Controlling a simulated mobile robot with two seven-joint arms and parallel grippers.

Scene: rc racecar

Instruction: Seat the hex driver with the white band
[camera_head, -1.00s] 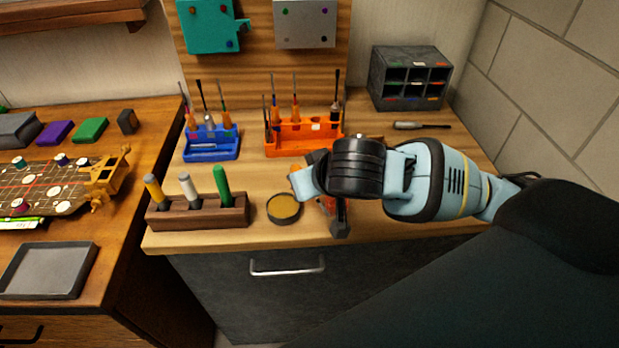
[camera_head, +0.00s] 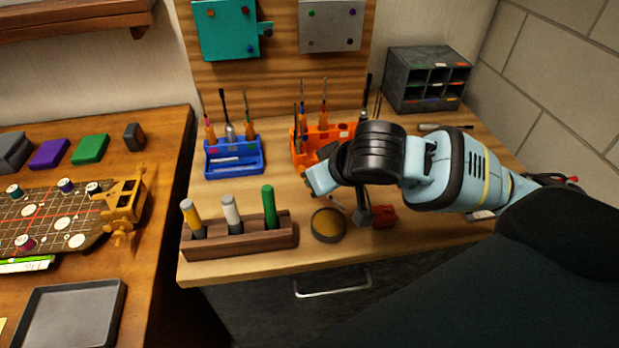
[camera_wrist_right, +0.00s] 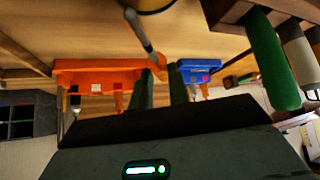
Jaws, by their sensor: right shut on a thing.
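My right gripper (camera_wrist_right: 164,92) is shut on a driver (camera_wrist_right: 143,32) with a grey shaft and an orange grip end between the dark fingers; no white band can be made out. My left gripper is not in view.
A wooden block (camera_head: 240,240) with three upright markers stands at the front left, beside a round tin (camera_head: 328,225). A small red object (camera_head: 383,216) lies near the front edge. A grey cubby box (camera_head: 428,80) and a loose tool (camera_head: 445,127) are at the back right.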

